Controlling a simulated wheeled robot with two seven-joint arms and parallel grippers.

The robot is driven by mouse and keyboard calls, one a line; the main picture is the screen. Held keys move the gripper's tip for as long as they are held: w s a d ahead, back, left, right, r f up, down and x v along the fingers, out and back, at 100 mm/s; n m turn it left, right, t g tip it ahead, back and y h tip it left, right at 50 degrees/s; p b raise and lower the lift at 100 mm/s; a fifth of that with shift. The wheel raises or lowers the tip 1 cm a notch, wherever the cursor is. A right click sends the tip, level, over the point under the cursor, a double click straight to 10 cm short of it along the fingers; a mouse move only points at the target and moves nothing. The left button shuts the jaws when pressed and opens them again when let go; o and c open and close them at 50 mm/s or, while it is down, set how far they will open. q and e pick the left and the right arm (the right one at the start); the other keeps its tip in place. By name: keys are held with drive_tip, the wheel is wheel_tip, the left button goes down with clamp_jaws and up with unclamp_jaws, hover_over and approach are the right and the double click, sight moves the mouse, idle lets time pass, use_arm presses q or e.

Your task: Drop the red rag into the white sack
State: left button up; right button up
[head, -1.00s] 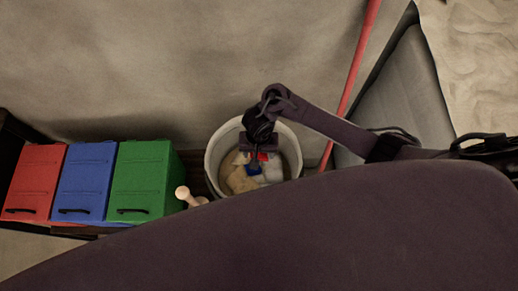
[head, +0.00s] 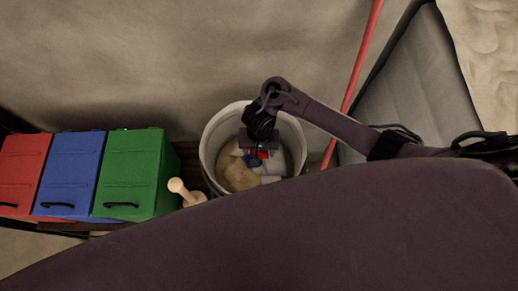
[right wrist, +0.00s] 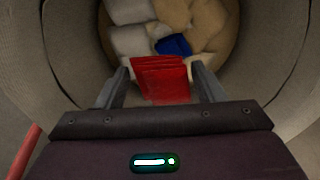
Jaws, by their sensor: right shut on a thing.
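The white sack (head: 211,145) stands open at the middle of the head view, a round off-white container with cloths inside. My right gripper (head: 260,157) reaches down into its mouth. In the right wrist view the red rag (right wrist: 160,80) hangs between the two fingers of the right gripper (right wrist: 161,74), which is shut on it. The rag is folded and bunched, above the cloths in the sack. In the head view only a small red bit of the rag (head: 264,154) shows below the gripper. My left gripper is not in view.
White, tan and blue cloths (right wrist: 174,45) lie at the bottom of the sack. Red (head: 22,170), blue (head: 72,175) and green (head: 137,172) boxes stand to the left. A pale wooden peg (head: 177,186) is beside the sack. A red pole (head: 362,60) leans at its right.

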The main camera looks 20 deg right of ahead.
drive_tip(key=o, duration=1)
drive_tip(key=shift+o, duration=0.2)
wheel_tip(320, 180, up, 7)
drive_tip(key=p, duration=0.5)
drive_tip(key=shift+f, duration=0.2)
drive_tip(key=shift+r+p, duration=0.6)
drive_tip(key=shift+r, duration=0.05)
